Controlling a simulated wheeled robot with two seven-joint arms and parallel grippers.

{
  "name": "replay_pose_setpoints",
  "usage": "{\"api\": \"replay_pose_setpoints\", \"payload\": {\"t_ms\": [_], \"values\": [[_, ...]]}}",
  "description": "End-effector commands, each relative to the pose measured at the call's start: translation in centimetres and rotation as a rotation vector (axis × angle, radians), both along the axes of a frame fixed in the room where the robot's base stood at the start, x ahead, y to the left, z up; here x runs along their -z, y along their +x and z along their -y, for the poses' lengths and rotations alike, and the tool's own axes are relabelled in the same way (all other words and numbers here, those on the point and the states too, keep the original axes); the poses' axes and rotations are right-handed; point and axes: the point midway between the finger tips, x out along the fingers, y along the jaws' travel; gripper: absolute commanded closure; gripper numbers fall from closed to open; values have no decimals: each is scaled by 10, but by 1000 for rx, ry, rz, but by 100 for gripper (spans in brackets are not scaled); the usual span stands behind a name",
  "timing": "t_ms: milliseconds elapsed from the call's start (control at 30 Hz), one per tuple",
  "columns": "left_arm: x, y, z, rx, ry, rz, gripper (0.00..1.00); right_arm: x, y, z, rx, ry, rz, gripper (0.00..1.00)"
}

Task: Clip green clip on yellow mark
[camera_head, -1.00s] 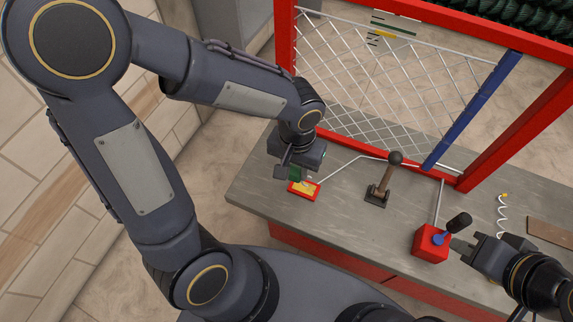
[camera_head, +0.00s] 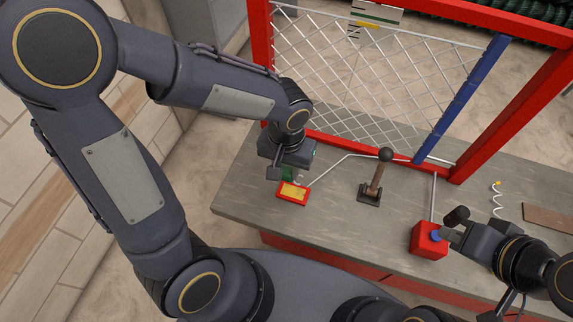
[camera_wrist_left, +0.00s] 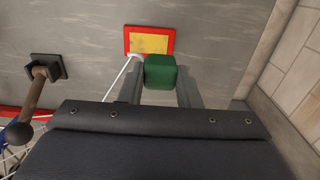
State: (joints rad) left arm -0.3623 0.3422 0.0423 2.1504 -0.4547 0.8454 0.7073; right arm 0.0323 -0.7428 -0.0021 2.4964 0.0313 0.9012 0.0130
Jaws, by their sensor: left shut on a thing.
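The green clip (camera_wrist_left: 160,70) is a dark green block held between the fingers of my left gripper (camera_wrist_left: 160,90), which is shut on it. In the head view the clip (camera_head: 287,174) shows under the left gripper (camera_head: 284,172). A red plate with a yellow face (camera_head: 293,191) lies on the bench just in front of the clip. In the left wrist view the plate (camera_wrist_left: 149,41) is just above the clip; I cannot tell whether they touch. My right gripper (camera_head: 457,236) is beside a red box's crank; its grip is unclear.
A panel with a yellow stripe (camera_head: 375,18) hangs at the top of the mesh (camera_head: 370,85) in a red frame. A lever (camera_head: 376,175) stands mid-bench. The red box (camera_head: 428,240) has a blue hub. A white coil (camera_head: 499,203) is at right.

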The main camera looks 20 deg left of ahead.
Motion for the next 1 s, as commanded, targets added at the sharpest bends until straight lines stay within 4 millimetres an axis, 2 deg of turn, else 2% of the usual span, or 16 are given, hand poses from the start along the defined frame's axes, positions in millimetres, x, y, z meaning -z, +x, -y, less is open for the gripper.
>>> {"api": "replay_pose_setpoints", "payload": {"t_ms": [33, 500, 1000], "values": [[10, 0, 0, 0, 0, 0, 92, 10, 0, 0, 0, 0, 0, 100], [55, 0, 0, 1, 1, 0, 92, 51, 0, 0, 0, 0, 0, 100], [60, 0, 0, 1, 0, 0, 92, 55, 0, 0, 0, 0, 0, 100]]}}
